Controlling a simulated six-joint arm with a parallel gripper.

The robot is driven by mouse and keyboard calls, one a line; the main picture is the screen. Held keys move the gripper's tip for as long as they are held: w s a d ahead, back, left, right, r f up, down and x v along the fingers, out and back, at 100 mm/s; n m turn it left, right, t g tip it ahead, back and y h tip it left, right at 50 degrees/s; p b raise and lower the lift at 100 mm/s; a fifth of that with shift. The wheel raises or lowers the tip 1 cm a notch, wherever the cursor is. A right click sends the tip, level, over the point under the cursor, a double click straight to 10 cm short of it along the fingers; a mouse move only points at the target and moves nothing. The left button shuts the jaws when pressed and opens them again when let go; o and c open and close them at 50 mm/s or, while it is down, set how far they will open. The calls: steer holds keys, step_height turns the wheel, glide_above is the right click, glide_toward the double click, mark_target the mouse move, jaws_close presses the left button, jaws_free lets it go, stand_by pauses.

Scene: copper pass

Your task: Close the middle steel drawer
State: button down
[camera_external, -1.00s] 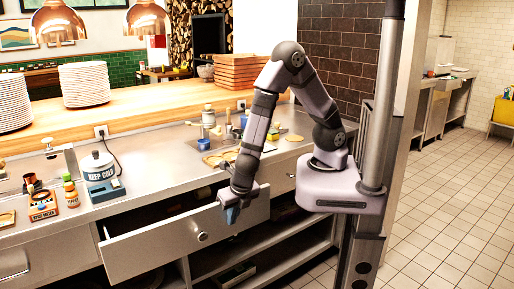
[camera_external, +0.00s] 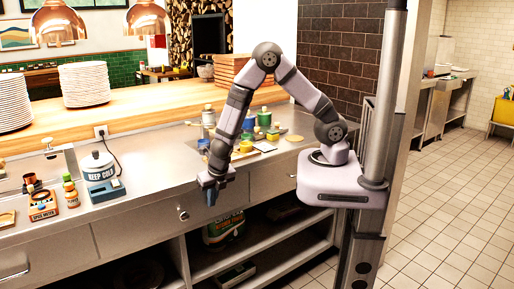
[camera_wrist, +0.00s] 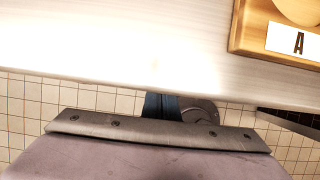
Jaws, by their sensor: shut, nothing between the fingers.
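The middle steel drawer (camera_external: 150,222) is under the counter, with a round knob (camera_external: 183,215) on its front. Its front looks flush, or nearly so, with the fronts beside it, and no open drawer interior shows. My gripper (camera_external: 211,194) is shut and empty, pointing down in front of the drawer's right part, right of the knob. I cannot tell whether it touches the front. In the wrist view the blue fingers (camera_wrist: 161,107) show just off the pale counter edge, and the drawer front is not clearly seen.
Open shelves below hold a green and white container (camera_external: 224,230). Floor in front is free.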

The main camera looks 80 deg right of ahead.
steer(key=shift+w+d+r, duration=0.15)
steer(key=shift+w+d, duration=0.05)
steer(key=shift+w, duration=0.05)
steer(key=s+a+r+p, duration=0.1)
steer(key=s+a+r, duration=0.5)
steer(key=r, duration=0.3)
steer(key=shift+p, duration=0.4)
